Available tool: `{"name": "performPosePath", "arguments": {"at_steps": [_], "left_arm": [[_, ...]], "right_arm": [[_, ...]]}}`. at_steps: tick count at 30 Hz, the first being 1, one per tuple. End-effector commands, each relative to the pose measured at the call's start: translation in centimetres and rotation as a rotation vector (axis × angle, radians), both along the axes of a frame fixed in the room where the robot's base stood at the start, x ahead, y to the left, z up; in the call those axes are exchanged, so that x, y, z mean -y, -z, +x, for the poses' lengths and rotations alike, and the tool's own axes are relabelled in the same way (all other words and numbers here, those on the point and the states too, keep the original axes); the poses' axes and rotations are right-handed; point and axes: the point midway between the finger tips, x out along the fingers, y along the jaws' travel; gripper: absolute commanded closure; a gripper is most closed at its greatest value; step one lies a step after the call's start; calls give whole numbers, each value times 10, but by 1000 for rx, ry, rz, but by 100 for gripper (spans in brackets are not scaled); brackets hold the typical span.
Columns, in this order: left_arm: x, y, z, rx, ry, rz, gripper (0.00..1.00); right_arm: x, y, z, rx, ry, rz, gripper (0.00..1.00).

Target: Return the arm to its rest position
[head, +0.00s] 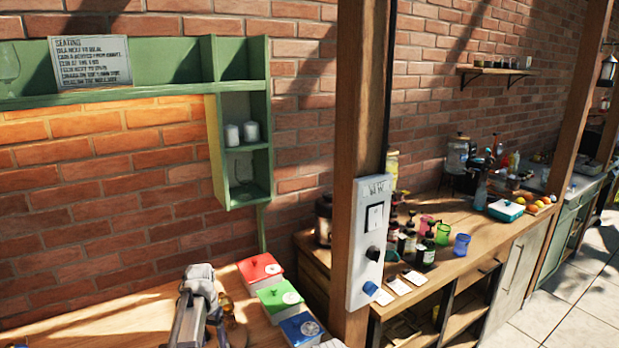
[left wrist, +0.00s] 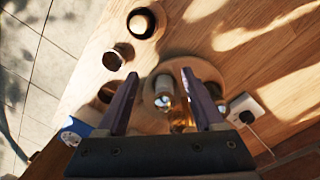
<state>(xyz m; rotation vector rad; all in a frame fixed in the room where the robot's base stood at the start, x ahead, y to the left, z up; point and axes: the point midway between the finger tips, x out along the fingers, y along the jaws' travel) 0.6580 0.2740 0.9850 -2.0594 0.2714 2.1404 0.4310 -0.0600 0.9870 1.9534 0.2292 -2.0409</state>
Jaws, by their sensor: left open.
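My left arm (head: 200,305) rises from the bottom of the head view over the wooden table (head: 130,315). Its fingertips cannot be made out there. In the left wrist view my left gripper (left wrist: 160,76) has its two dark fingers spread wide with nothing held between them. Beyond the fingers a round wooden board (left wrist: 185,65) lies on the table, with a small silver-topped item and an amber glass item (left wrist: 182,122) showing between the fingers. My right gripper is not in view.
Red (head: 260,268), green (head: 279,297) and blue (head: 300,328) lidded boxes stand right of my arm. A wooden post (head: 358,120) with a control panel (head: 369,245) rises beyond them. Green shelving (head: 240,130) hangs on the brick wall. Dark round containers (left wrist: 142,22) stand near the table edge.

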Motion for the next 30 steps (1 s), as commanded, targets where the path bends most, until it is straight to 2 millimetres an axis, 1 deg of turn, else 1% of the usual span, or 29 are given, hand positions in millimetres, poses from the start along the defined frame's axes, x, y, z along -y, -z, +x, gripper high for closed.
{"name": "performPosePath", "arguments": {"at_steps": [1, 2, 3, 5, 6, 8, 9, 12, 15, 19, 22, 30], "left_arm": [[27, 0, -21, -3, 14, 7, 31], [41, 0, -31, -4, 20, 13, 31], [63, 0, -46, -6, 29, 20, 31], [96, 0, -74, -7, 42, 35, 31], [117, 0, -94, -7, 51, 45, 31], [144, -1, -123, -7, 62, 60, 31], [158, -1, -141, -6, 67, 70, 31], [185, -1, -179, -1, 81, 90, 31], [201, -1, -207, 4, 88, 105, 31], [211, -1, -225, 9, 93, 115, 31], [214, -1, -229, 10, 93, 118, 31], [214, -2, -228, 10, 92, 118, 33]], "right_arm": [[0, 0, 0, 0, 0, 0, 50], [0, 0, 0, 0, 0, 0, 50], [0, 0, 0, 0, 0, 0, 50], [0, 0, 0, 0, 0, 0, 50], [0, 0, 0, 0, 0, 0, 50], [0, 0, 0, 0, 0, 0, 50], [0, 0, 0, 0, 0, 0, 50], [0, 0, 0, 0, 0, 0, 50], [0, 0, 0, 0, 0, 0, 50], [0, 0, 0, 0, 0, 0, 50], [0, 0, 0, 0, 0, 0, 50], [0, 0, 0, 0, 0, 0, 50]]}}
